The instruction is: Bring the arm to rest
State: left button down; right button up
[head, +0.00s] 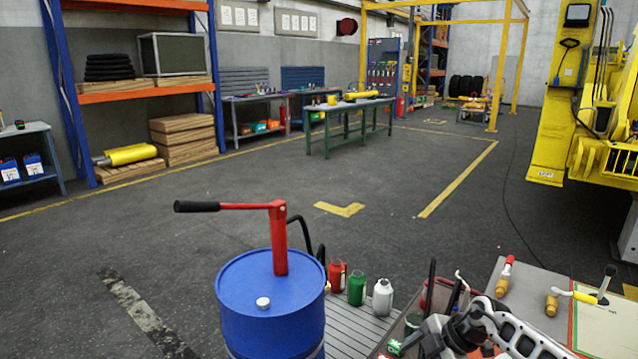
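My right arm (510,334), white and black, comes in at the bottom right, over the edge of a grey work surface. Its dark end overlaps a cluttered container, and I cannot make out the fingers or whether they hold anything. My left arm and gripper are not in view. A yellow machine (555,95) with hoses stands at the far right, cut off by the picture edge.
A blue drum (245,300) with a red pump (279,240) stands in front, its black handle pointing left. Red, green and white bottles (383,297) stand on a slatted platform beside it. Tools lie on the grey work surface (530,285). The middle floor is clear.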

jog(key=s+a+r+m+t+y, duration=0.1)
jog(key=s+a+m+t+y, duration=0.5)
jog(key=a, duration=1)
jog(key=s+d+f+m+h, duration=0.2)
jog(key=s+d+m+h, duration=0.1)
jog(key=s, duration=0.4)
jog(key=s+d+f+m+t+h, duration=0.1)
jog(key=s+d+f+m+h, duration=0.1)
jog(key=s+m, duration=0.3)
jog(key=s+d+f+m+h, duration=0.2)
jog(key=s+d+m+h, duration=0.1)
jog(key=s, duration=0.6)
jog(key=shift+s+d+f+m+t+h, duration=0.3)
jog(key=shift+s+d+f+m+h, duration=0.1)
jog(key=shift+d+h, duration=0.5)
